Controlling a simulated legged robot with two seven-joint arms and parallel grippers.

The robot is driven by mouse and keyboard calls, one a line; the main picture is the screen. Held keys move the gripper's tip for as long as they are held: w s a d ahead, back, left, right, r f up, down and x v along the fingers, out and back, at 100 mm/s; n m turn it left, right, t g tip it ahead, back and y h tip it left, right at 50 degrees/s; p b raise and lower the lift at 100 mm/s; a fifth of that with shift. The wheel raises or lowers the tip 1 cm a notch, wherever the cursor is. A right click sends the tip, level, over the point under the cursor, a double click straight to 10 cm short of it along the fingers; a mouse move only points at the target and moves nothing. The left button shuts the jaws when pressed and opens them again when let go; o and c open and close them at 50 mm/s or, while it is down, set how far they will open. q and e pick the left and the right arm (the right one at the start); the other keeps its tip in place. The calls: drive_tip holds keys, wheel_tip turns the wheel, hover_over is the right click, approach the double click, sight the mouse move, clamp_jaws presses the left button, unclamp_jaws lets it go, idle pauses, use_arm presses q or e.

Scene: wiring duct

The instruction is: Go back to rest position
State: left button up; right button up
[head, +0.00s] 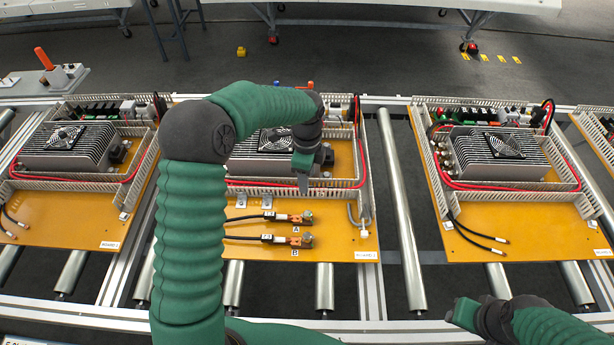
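My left arm rises from the bottom and bends over the middle board (340,245). My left gripper (303,183) points down above that board, near the lower wall of its wiring duct (335,184). Its fingertips look close together, but the opening is not clear. My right gripper (456,312) is low at the bottom right, in front of the conveyor, pointing left; its opening is not clear. Two black cables end in orange connectors at the labels A (297,217) and B (297,239) on the middle board. My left arm hides part of the board's left side.
A left board (60,218) and a right board (475,235) carry finned units with fans, red wires and ducts. Bare rollers (402,215) separate the middle and right boards. A control box with an orange handle (44,59) stands at the back left.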

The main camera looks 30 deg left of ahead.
idle(0.3)
use_arm(q)
drive_tip(key=s+d+n+t, duration=0.1)
drive_tip(key=s+d+n, duration=0.2)
drive_tip(key=s+n, duration=0.5)
drive_tip(key=s+d+n+t, duration=0.1)
drive_tip(key=s+d+n, duration=0.2)
drive_tip(key=s+n, duration=0.4)
drive_tip(key=s+r, duration=0.1)
drive_tip(key=s, duration=0.3)
drive_tip(key=shift+s+d+n+t, duration=0.15)
drive_tip(key=shift+d+n+t, duration=0.15)
drive_tip(key=shift+n, duration=0.1)
drive_tip(key=shift+d, duration=0.25)
